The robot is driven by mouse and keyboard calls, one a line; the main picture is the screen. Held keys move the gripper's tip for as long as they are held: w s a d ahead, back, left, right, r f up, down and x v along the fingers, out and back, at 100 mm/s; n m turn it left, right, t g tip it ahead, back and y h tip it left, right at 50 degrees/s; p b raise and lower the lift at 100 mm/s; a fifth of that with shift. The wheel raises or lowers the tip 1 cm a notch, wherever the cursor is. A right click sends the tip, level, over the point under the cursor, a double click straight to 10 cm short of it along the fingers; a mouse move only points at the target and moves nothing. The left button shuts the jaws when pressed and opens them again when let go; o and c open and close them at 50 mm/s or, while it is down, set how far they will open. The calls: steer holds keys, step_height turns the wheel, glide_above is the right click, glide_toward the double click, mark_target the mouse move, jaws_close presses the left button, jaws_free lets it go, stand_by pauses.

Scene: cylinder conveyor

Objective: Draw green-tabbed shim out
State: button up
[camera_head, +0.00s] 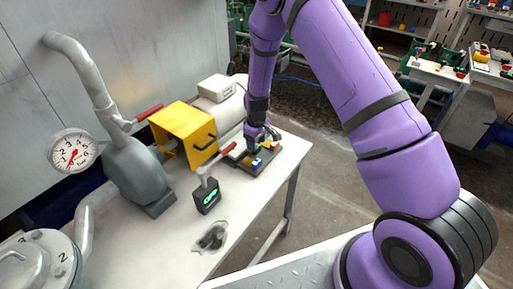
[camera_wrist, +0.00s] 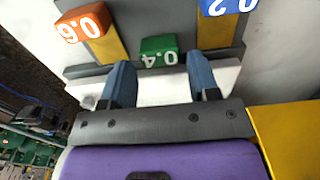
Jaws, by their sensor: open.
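The green tab (camera_wrist: 158,50) of a shim, marked 0.4, is at the middle of the wrist view, between an orange tab (camera_wrist: 85,23) marked 0.6 and a blue tab (camera_wrist: 222,7) marked 0.2. The tabs sit at a grey holder (camera_wrist: 130,18). My gripper (camera_wrist: 159,58) is open. Its two blue fingers lie to the left and right of the green tab, with gaps on both sides; I cannot tell whether they are level with it in depth. In the head view my gripper (camera_head: 257,137) is over the dark holder base (camera_head: 262,168), and the green tab is hard to make out.
A yellow bracket (camera_head: 186,134) stands left of the holder, and a red-handled lever (camera_head: 218,160) is close to it.

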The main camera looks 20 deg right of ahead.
mark_target(267, 157)
steer(key=shift+f, duration=1.6)
steer(key=c, duration=1)
steer(key=s+d, duration=0.1)
steer(key=s, duration=0.1)
steer(key=s+d, duration=0.2)
steer(key=o, duration=1)
steer(key=shift+r, duration=0.15)
